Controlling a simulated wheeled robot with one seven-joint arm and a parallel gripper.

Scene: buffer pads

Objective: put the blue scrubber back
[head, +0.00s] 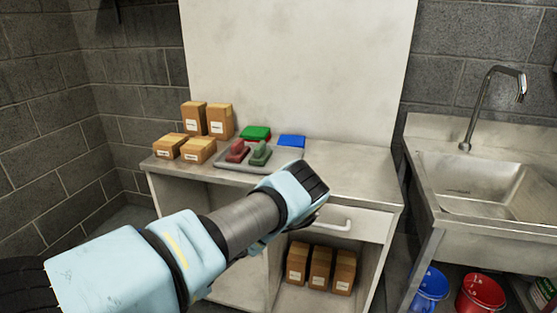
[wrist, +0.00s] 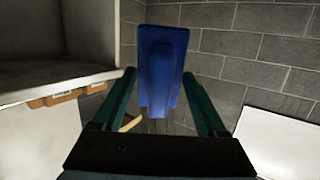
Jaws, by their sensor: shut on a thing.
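My gripper (wrist: 159,76) is shut on the blue scrubber (wrist: 163,62), which stands out between the two dark green fingers in the wrist view. In the head view my wrist hides the fingers and the scrubber, in front of the counter. A grey tray (head: 226,163) lies on the counter. It holds a red scrubber (head: 237,151) and a green scrubber (head: 260,154) side by side. Behind them are a green pad (head: 256,132) and a blue pad (head: 291,141). No scrubber is seen in front of the blue pad; my wrist partly covers that side of the tray.
Several cardboard boxes (head: 198,150) stand on the counter left of the tray. More boxes (head: 320,270) stand on the shelf below. A drawer handle (head: 335,225) juts out at the front. A sink (head: 490,190) is at the right, over blue and red buckets. The counter's right part (head: 365,185) is bare.

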